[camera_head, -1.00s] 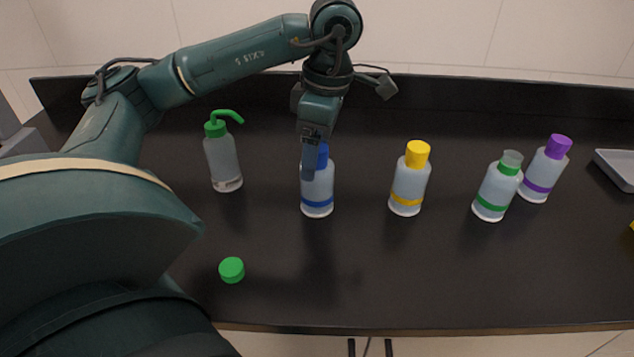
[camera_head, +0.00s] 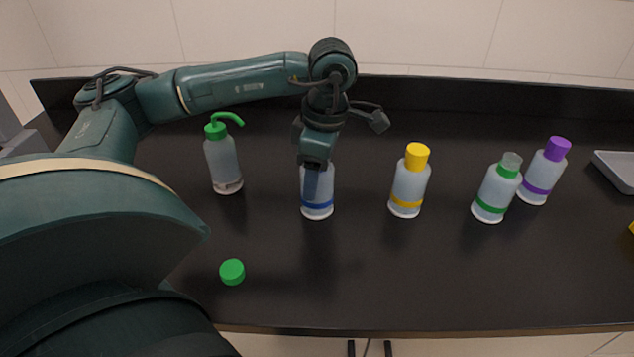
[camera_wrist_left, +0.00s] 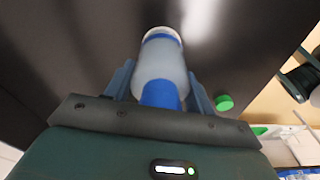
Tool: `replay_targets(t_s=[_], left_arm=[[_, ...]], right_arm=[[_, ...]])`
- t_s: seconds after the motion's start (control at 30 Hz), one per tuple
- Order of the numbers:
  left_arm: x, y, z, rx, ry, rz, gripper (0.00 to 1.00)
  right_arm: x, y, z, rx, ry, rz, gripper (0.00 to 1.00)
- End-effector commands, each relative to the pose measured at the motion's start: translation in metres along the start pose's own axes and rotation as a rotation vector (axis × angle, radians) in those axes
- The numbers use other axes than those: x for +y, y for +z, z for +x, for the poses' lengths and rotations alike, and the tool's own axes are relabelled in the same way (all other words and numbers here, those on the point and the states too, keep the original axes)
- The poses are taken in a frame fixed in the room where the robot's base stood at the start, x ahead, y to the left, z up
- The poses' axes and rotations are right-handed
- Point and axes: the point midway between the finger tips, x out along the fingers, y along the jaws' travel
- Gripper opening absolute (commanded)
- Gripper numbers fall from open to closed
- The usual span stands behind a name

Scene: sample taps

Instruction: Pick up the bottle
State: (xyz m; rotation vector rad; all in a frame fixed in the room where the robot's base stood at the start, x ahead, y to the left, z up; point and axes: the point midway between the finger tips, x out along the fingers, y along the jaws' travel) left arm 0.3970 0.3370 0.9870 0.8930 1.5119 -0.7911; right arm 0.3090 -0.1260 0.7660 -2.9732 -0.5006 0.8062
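A pale bottle with a blue band (camera_head: 322,204) stands upright on the black bench. My left gripper (camera_head: 313,192) points down over it, hiding its blue cap in the head view. In the left wrist view the bottle (camera_wrist_left: 160,62) and its blue cap (camera_wrist_left: 160,94) lie between the two fingers of my left gripper (camera_wrist_left: 160,74). One finger is on each side, with what looks like a thin gap, so the gripper appears open. My right gripper is not in view.
To the right stand a yellow-capped bottle (camera_head: 408,187), a green-banded bottle (camera_head: 497,190) and a purple-capped bottle (camera_head: 543,175). A green-nozzled wash bottle (camera_head: 222,162) stands left. A loose green cap (camera_head: 232,272) lies in front. A grey tray (camera_head: 618,170) is far right.

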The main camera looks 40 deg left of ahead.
Motion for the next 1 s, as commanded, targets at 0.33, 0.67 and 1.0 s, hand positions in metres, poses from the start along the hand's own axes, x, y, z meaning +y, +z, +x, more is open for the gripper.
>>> replay_targets(t_s=[0.33,0.67,1.0], left_arm=[[0.0,0.0,0.0,0.0,0.0,0.0,0.25],[0.001,0.0,-0.01,-0.003,0.003,0.0,0.24],[0.001,-0.009,-0.078,-0.003,0.005,0.001,0.24]], right_arm=[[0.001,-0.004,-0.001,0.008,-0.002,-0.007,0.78],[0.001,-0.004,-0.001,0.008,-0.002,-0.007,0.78],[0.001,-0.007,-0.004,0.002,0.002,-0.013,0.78]])
